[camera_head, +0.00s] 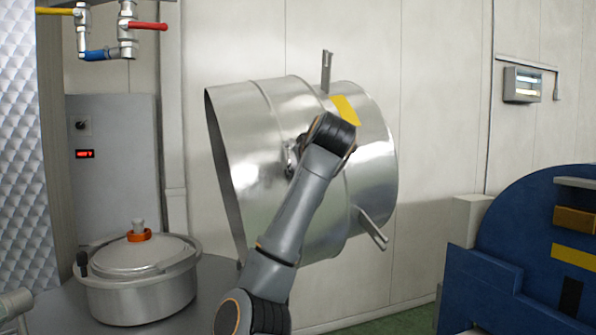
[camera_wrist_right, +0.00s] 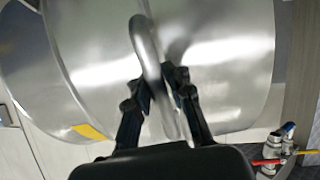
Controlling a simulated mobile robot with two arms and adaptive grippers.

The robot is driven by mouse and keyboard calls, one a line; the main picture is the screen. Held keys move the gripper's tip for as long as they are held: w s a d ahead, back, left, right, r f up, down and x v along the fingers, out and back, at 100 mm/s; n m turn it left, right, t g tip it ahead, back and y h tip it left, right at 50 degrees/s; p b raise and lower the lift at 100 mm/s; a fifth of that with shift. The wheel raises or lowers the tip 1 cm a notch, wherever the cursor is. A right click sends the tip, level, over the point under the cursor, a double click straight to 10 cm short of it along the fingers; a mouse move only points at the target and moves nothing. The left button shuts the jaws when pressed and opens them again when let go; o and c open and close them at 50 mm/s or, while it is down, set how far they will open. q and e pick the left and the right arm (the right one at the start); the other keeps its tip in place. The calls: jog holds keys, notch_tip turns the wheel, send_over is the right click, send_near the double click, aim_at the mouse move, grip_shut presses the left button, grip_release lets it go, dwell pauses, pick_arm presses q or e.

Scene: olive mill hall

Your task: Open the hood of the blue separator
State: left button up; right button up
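The hood (camera_head: 270,140) is a large, shiny steel drum with raised bands and a yellow patch. In the right wrist view the hood (camera_wrist_right: 215,55) fills the upper part. Its curved bar handle (camera_wrist_right: 148,50) passes between the fingers of my right gripper (camera_wrist_right: 160,85), which is shut on it. In the head view my right arm hides most of that grip. My left gripper is not in view.
A lidded steel bowl (camera_head: 140,290) with an orange knob ring stands below left, near a grey control box (camera_head: 115,165). Red- and yellow-handled valves (camera_head: 125,30) hang above. A blue machine (camera_head: 520,240) stands at right. Pale wall panels lie behind.

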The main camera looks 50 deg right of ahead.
jog(key=shift+o, duration=1.3)
jog(key=shift+s+a+r, duration=0.1)
jog(key=shift+a+r, duration=0.05)
jog(key=shift+s+a+r, duration=0.25)
jog(key=shift+d, duration=0.3)
jog(key=shift+a, duration=0.15)
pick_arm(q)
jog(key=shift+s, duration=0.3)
pick_arm(e)
jog(key=v, duration=1.1)
jog(key=shift+s, duration=0.3)
jog(key=shift+s+a, duration=0.1)
jog(key=shift+s, duration=0.05)
